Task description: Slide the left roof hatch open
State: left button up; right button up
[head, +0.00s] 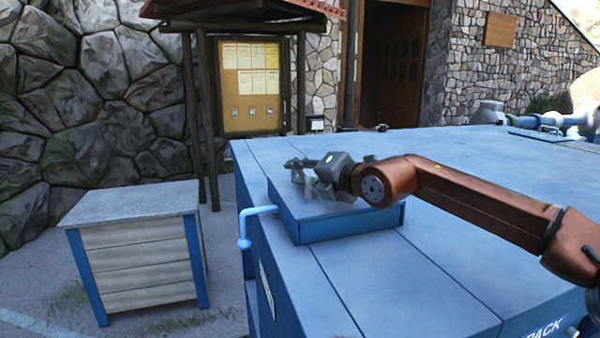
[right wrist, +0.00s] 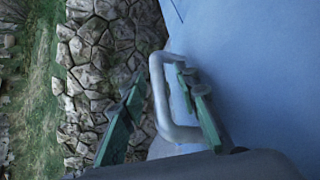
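The left roof hatch (head: 350,224) is a raised blue lid near the left edge of the large blue roof (head: 450,185). My right gripper (head: 306,175) is above the hatch in the head view, its arm coming in from the right. In the right wrist view, my right gripper (right wrist: 160,115) has its two green fingers spread. A pale U-shaped handle (right wrist: 160,90) stands between them, closer to the right finger. Whether they touch cannot be told. My left gripper is not in view.
A light-blue bent bar (head: 245,228) sticks out at the roof's left side, beside the hatch. Pipe fittings (head: 550,122) lie at the roof's far right. A wooden box (head: 140,255) stands on the ground at left. A notice board (head: 250,85) stands behind.

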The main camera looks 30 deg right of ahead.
jog(key=shift+c, duration=0.6)
grip_shut()
